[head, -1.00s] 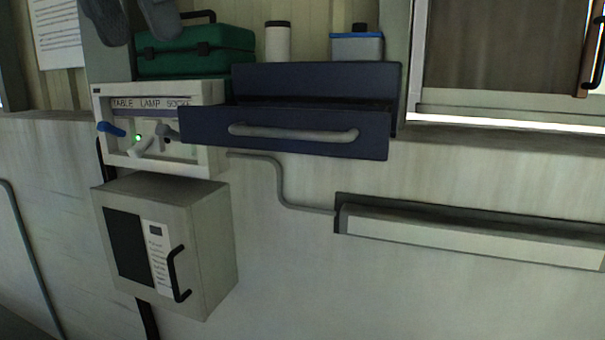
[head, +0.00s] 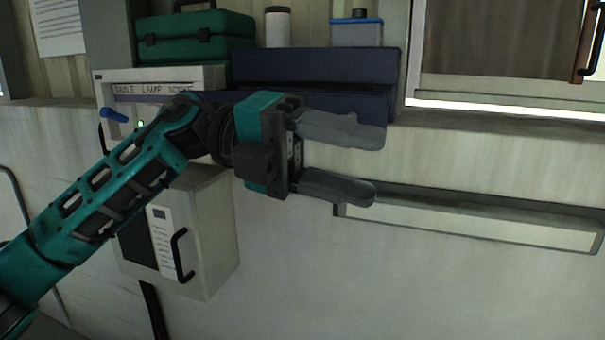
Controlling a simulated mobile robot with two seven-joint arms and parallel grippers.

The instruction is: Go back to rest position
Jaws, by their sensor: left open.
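My left gripper (head: 350,163) is in the middle of the head view, at the end of my teal and black arm that comes in from the lower left. Its two grey fingers point right and are apart, with nothing between them. My right gripper is not in view.
A white panel labelled TABLE LAMP SOCKET (head: 120,90) and a grey box with a black handle (head: 215,240) are partly behind my arm. A green case (head: 195,38), a white canister (head: 278,28) and a blue-lidded container (head: 356,32) stand above. A long light fixture (head: 470,226) is at right.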

